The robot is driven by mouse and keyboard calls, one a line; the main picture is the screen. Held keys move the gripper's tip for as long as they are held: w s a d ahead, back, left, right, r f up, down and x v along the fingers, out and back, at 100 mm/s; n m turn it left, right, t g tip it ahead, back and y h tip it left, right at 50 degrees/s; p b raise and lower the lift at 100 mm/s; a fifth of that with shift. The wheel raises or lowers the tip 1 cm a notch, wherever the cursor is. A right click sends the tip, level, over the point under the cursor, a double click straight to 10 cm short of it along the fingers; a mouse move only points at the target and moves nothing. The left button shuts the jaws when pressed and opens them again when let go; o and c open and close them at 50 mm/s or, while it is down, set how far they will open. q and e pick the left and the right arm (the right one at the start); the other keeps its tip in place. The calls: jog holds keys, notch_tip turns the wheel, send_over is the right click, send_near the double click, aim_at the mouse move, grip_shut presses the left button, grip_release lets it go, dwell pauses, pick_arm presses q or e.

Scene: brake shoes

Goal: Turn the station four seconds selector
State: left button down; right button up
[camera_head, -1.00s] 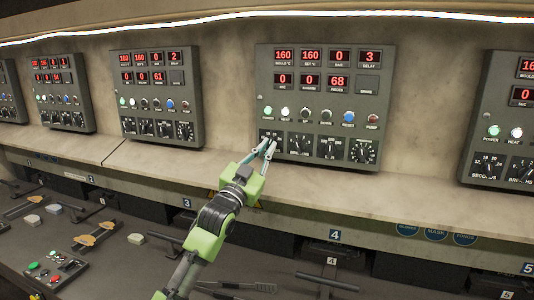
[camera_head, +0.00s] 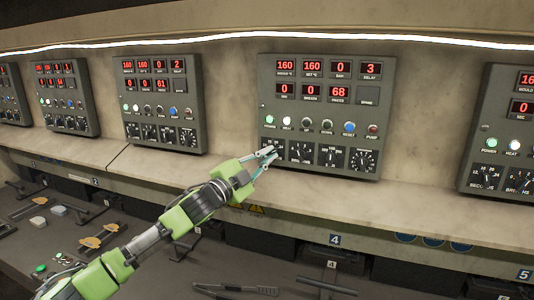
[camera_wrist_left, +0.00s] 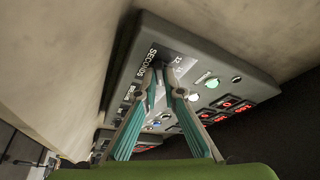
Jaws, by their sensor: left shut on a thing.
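In the left wrist view, the two teal fingers (camera_wrist_left: 161,72) close on the dark selector knob beside the "SECONDS" lettering (camera_wrist_left: 146,66). The knob's pointer is hidden. My right gripper is not in view.
Other dials (camera_head: 332,157) sit right of the selector, with lit buttons (camera_head: 269,119) just above it. A pale ledge (camera_head: 310,195) runs below the panel. Similar panels stand left (camera_head: 160,104) and right (camera_head: 505,125). Levers and handles lie on the lower bench.

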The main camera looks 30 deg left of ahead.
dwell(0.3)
pick_arm(q)
jog(key=c, duration=2.2)
grip_release()
jog(key=shift+o, duration=0.2)
jog(key=shift+s+f, duration=0.2)
jog(key=shift+s, duration=0.3)
jog(key=v, duration=1.1)
jog(key=shift+a, duration=0.1)
